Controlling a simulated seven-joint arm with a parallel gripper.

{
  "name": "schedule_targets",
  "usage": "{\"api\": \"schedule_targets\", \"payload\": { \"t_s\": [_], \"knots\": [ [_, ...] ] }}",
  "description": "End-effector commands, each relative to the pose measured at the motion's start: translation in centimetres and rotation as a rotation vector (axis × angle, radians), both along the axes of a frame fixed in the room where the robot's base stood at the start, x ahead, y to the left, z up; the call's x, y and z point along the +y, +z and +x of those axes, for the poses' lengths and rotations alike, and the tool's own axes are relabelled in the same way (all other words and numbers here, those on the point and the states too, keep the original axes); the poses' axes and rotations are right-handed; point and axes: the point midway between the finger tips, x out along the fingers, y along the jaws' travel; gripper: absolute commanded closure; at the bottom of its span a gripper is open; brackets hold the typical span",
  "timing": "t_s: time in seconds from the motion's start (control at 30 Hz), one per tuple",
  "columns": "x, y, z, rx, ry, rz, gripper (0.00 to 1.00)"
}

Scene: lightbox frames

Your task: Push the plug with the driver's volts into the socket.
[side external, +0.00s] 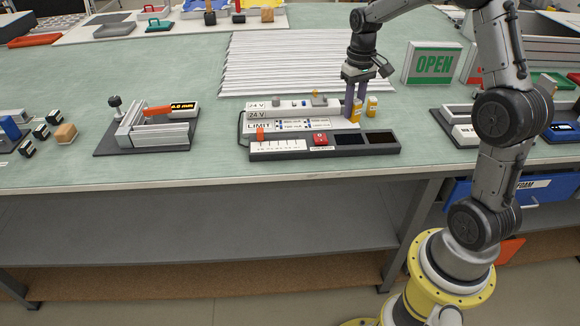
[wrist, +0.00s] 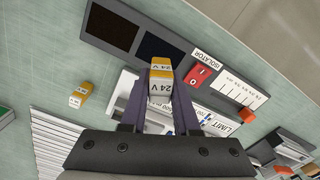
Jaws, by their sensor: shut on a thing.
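My gripper (side external: 356,112) is shut on a yellow and white plug; in the wrist view the held plug (wrist: 160,82) reads "24 V" on two faces, between the fingertips. A second yellow and white plug (side external: 372,105) stands on the bench just right of my gripper; it also shows in the wrist view (wrist: 80,95), its marking too small to read surely. The white driver (side external: 290,115), marked "24 V" and "LIMIT", is left of my gripper; in the wrist view the fingers partly cover it (wrist: 204,122). I cannot make out the socket.
A dark control base (side external: 340,152) in front of the driver carries a red isolator switch (side external: 321,139), an orange slider (side external: 260,134) and two dark panels. White slats (side external: 285,65) lie behind. A clamp fixture (side external: 150,135) stands left and an OPEN sign (side external: 434,64) right.

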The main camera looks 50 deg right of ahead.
Motion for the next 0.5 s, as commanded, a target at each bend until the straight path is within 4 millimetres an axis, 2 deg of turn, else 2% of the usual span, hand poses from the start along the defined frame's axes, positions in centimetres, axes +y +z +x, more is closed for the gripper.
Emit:
{"api": "schedule_targets", "payload": {
  "t_s": [0.03, 0.2, 0.3, 0.4, 0.5],
  "knots": [
    [2.6, -0.8, 1.1, 0.004, 0.062, 0.001, 1.0],
    [10.0, -3.4, 3.6, 0.005, 0.232, 0.002, 1.0],
    [14.0, -4.8, 4.5, 0.003, 0.315, 0.001, 1.0],
    [17.0, -6.0, 4.9, 0.002, 0.372, 0.001, 1.0],
    [19.0, -7.0, 5.1, 0.003, 0.406, 0.001, 1.0]
  ]
}}
